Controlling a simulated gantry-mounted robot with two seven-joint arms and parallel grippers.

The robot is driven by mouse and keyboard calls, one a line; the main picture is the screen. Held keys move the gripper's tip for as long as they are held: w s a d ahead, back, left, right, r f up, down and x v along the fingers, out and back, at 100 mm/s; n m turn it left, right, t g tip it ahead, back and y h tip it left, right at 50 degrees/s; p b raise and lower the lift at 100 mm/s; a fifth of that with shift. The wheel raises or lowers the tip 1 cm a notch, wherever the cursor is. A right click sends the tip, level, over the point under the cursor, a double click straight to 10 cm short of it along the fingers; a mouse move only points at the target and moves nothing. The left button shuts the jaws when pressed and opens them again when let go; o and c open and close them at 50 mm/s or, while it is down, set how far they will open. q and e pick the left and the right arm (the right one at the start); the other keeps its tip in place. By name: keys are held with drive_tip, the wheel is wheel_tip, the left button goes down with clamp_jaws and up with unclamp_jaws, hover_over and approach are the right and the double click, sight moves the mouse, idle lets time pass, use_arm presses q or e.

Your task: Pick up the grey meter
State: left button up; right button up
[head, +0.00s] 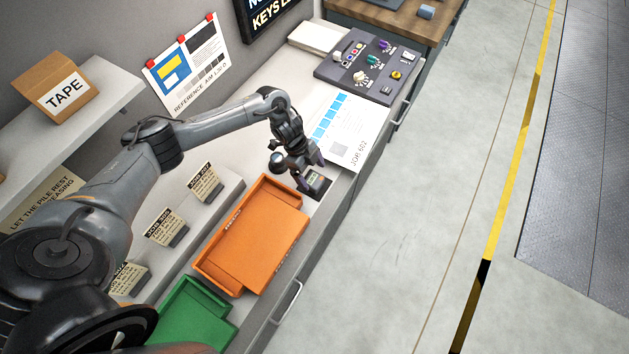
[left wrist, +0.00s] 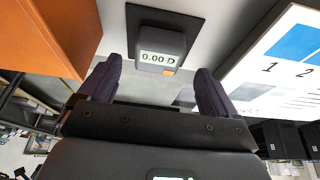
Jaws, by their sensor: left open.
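The grey meter (head: 314,179) is a small block with a lit display, on a dark square pad (head: 322,191) on the bench, between the orange tray and the printed sheet. In the left wrist view the meter (left wrist: 161,52) reads "0.00 D" and has a small orange mark. My left gripper (head: 307,168) is close beside the meter. In the left wrist view its two dark fingers (left wrist: 155,82) are spread apart with nothing between them, and the meter is just beyond the tips. My right gripper is not in view.
An orange tray (head: 287,193) and a green tray (head: 207,295) lie nearer. A printed sheet (head: 372,118) and a dark control panel (head: 330,70) lie beyond. Card holders (head: 204,183) line the back ledge. A box marked TAPE (head: 55,86) sits on a shelf.

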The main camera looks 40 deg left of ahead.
sight(314, 180)
use_arm(q)
drive_tip(key=shift+x, duration=2.05)
drive_tip(key=shift+s+a, duration=0.1)
drive_tip(key=shift+s, duration=0.05)
drive_tip(key=c, duration=1.1)
